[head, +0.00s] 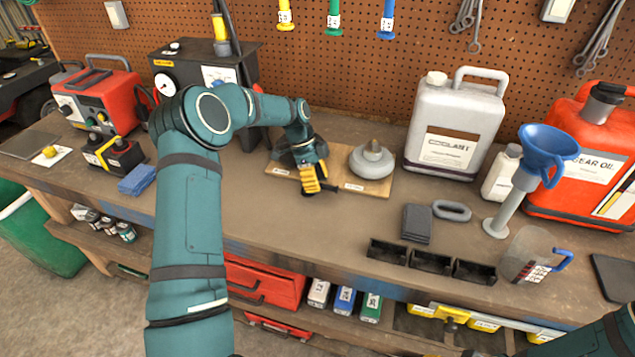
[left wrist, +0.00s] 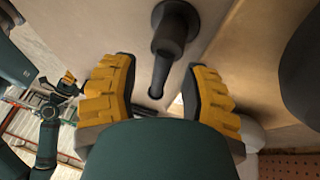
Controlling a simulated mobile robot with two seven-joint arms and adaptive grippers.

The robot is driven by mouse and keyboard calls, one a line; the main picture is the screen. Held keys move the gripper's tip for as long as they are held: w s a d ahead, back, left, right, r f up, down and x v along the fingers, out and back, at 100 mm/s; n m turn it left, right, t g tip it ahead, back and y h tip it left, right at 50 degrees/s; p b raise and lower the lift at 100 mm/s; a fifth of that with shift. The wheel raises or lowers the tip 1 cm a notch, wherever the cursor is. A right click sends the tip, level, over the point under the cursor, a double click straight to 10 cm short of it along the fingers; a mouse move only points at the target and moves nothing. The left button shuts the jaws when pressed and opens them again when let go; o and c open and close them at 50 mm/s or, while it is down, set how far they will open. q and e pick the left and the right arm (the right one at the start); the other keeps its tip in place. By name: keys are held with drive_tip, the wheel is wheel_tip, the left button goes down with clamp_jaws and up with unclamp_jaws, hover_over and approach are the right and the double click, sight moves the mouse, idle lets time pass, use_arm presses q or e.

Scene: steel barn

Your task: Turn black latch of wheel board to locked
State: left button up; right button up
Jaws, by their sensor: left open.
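The wheel board (head: 375,188) is a light wooden panel lying on the bench, with a grey round wheel (head: 372,161) on its right half and small white labels at its front edge. The black latch (left wrist: 173,35) shows in the left wrist view as a round pivot with a lever pointing towards my gripper. My left gripper (head: 313,180) is over the board's left half. Its yellow fingers are open, one on each side of the lever, with gaps visible. In the head view the gripper and wrist hide most of the latch. My right gripper is out of view.
A coolant jug (head: 452,125) stands right of the board, with a blue funnel (head: 545,145) and red gear oil can (head: 590,165) beyond. Black trays (head: 430,262) lie at the front edge. A dark machine (head: 200,70) stands behind my left arm. The bench in front of the board is clear.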

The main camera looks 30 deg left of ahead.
use_arm(q)
drive_tip(key=v, duration=1.1)
drive_tip(key=shift+a+r, duration=0.15)
drive_tip(key=shift+r, duration=0.15)
drive_tip(key=shift+s, duration=0.1)
